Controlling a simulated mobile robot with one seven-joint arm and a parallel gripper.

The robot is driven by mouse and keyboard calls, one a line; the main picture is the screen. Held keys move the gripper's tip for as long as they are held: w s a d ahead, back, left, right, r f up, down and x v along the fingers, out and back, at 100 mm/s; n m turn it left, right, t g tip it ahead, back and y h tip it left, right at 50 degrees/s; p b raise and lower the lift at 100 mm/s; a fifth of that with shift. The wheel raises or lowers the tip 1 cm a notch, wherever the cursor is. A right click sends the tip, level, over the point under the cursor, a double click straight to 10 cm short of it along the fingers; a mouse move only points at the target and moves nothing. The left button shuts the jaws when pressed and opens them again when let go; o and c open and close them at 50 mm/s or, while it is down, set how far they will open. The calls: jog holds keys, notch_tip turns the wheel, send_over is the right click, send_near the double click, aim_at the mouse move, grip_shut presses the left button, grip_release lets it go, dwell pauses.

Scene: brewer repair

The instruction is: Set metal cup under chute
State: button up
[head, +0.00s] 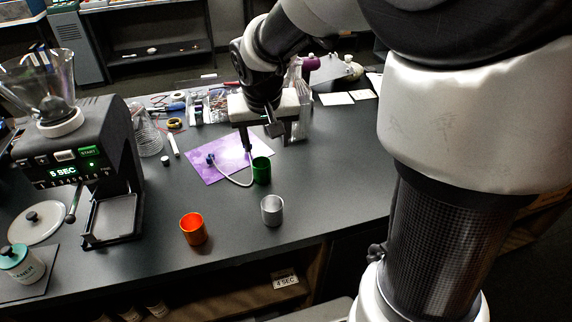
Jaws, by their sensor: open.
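The metal cup (272,210) is silver and stands upright near the front edge of the table. The brewer (92,150) stands at the left, with a lit display and a green start button. Below its front is a framed tray (112,220); the chute itself is hard to make out. My gripper (266,143) is open and points down above the back of the table, behind the metal cup and apart from it. A green cup (261,171) stands just below the gripper, and I cannot tell whether it is between the fingers.
An orange cup (193,229) stands between the tray and the metal cup. A purple sheet (215,167) with a white tube lies behind. The table right of the metal cup is clear.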

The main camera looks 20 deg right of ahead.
jog(key=s+r, duration=0.3)
jog(key=s, duration=0.3)
jog(key=s+d+r+t, duration=0.1)
jog(key=s+r, duration=0.3)
jog(key=s, duration=0.3)
jog(key=shift+d+r+n, duration=0.15)
jog(key=shift+d+n, duration=0.15)
jog(key=shift+n, duration=0.1)
jog(key=shift+o, duration=0.5)
jog(key=s+y, duration=0.1)
jog(key=s, duration=0.7)
jog(key=shift+s+a+r+n, duration=0.2)
jog(key=shift+s+r+n, duration=0.05)
jog(key=shift+s+n, duration=0.15)
jog(key=n+t+h+b, duration=0.3)
jog(key=n+h, duration=0.7)
jog(key=n, duration=1.7)
send_near(256, 170)
jog(key=shift+t, duration=0.6)
jog(key=x, duration=0.7)
jog(key=shift+s+d+b, duration=0.2)
jog(key=shift+d+b, duration=0.05)
jog(key=shift+b, duration=0.1)
jog(key=x, duration=0.2)
jog(key=f+b+x, duration=0.1)
jog(key=x, duration=0.1)
jog(key=shift+w+d+f, duration=0.1)
jog(key=shift+w+d, duration=0.15)
jog(key=shift+y, duration=0.3)
